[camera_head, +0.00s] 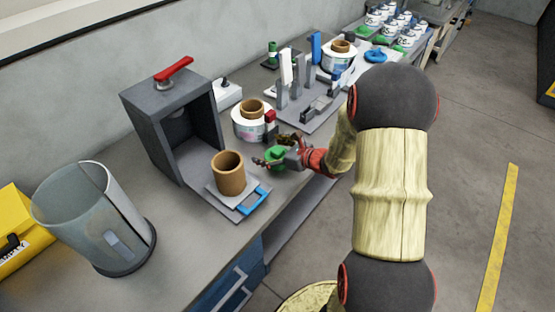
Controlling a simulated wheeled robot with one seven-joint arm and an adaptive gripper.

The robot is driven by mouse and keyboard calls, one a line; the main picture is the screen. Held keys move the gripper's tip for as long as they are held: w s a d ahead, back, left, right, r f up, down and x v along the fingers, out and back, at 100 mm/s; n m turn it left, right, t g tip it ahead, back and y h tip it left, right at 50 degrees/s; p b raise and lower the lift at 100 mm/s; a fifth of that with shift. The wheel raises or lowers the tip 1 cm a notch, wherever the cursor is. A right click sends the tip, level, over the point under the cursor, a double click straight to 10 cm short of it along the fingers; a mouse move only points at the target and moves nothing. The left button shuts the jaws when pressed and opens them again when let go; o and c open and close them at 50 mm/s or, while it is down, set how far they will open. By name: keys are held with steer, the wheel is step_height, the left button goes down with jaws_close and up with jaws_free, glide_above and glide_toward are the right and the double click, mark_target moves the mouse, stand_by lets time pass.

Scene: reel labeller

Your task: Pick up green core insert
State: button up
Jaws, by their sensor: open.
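A green core insert (277,154) sits on the grey bench near its front edge, in the middle of the view. My gripper (265,161) is at the insert, with its dark fingers low around or beside it. The fingers are open. Part of the insert is hidden by the gripper, and I cannot tell whether a finger touches it. My arm reaches in from the right.
A brown cardboard core (229,174) stands on a tray with a blue handle (252,201), in front of a grey box with a red lever (173,70). A white reel (252,124) stands close behind the gripper. A clear cylinder (90,220) stands left.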

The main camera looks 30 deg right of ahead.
steer(key=shift+c, duration=1.1)
steer(key=shift+s+f, duration=0.1)
steer(key=c, duration=1.4)
